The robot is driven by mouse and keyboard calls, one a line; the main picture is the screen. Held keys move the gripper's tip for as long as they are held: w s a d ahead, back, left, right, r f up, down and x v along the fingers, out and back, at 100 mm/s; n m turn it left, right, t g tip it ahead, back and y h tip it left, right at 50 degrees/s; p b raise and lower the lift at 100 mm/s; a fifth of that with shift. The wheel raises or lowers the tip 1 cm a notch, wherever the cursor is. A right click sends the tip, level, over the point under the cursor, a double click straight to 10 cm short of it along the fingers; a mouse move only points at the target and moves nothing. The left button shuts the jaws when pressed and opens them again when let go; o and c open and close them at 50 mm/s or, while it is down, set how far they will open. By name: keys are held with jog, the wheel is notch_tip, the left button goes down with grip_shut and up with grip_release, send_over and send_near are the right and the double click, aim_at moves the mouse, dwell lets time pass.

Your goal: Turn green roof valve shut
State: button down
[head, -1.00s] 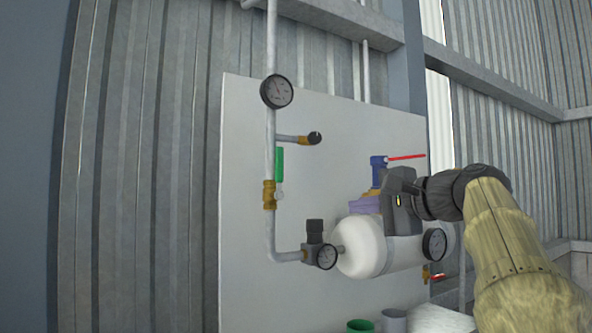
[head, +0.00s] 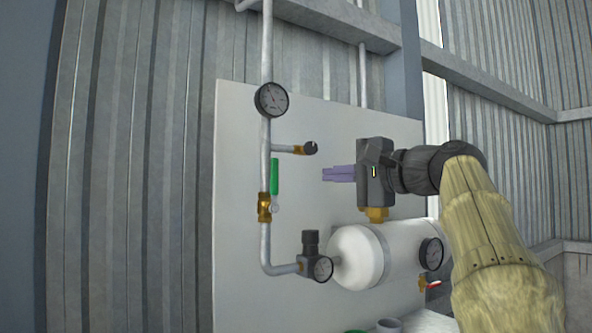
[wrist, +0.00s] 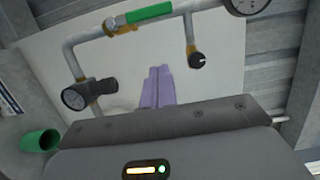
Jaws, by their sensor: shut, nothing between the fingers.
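The green valve handle (head: 274,177) is on the vertical pipe at the left of the white panel, above a brass valve body (head: 264,207). The handle stands upright, along the pipe. In the wrist view the green handle (wrist: 149,12) lies along the pipe at the top, beyond my fingers. My gripper (head: 324,174) has purple fingers, shut and empty, pointing left toward the handle, with a clear gap between. It is above the white tank (head: 358,256). The fingers also show in the wrist view (wrist: 160,70).
A regulator with gauge (head: 312,255) is below. A red-handled drain valve (head: 430,285) hangs under the tank.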

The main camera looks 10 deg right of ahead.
aim_at(275, 186)
jog(key=w+a+p, duration=0.2)
jog(key=w+a, duration=0.1)
jog(key=a, duration=0.3)
jog(key=shift+w+a+p, duration=0.3)
jog(key=shift+a, duration=0.05)
jog(key=shift+s+a, duration=0.15)
jog(key=shift+s, duration=0.05)
